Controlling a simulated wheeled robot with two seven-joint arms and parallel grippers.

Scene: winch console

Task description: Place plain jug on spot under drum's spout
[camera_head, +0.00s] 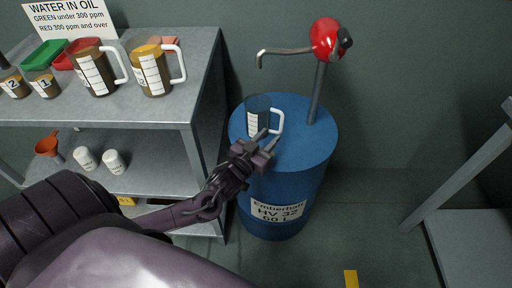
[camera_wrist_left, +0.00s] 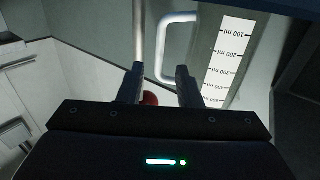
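The plain jug (camera_head: 259,112) is clear and empty-looking, with a white scale strip and a white handle on its right. It appears to stand upright on the blue drum's top (camera_head: 312,150), below the end of the metal spout (camera_head: 262,62). My left gripper (camera_head: 267,136) is at the jug's near side, close to the handle. In the left wrist view the fingers (camera_wrist_left: 158,88) are apart, with the handle (camera_wrist_left: 163,45) just beyond the gap between them and the jug (camera_wrist_left: 235,55) to the right. I cannot tell whether they touch it. My right gripper is out of view.
The red pump head (camera_head: 328,38) sits on a post (camera_head: 318,92) rising from the drum. A grey shelf (camera_head: 150,108) at left holds two filled jugs, a green tray and small sample jars. A grey frame (camera_head: 465,165) stands at right.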

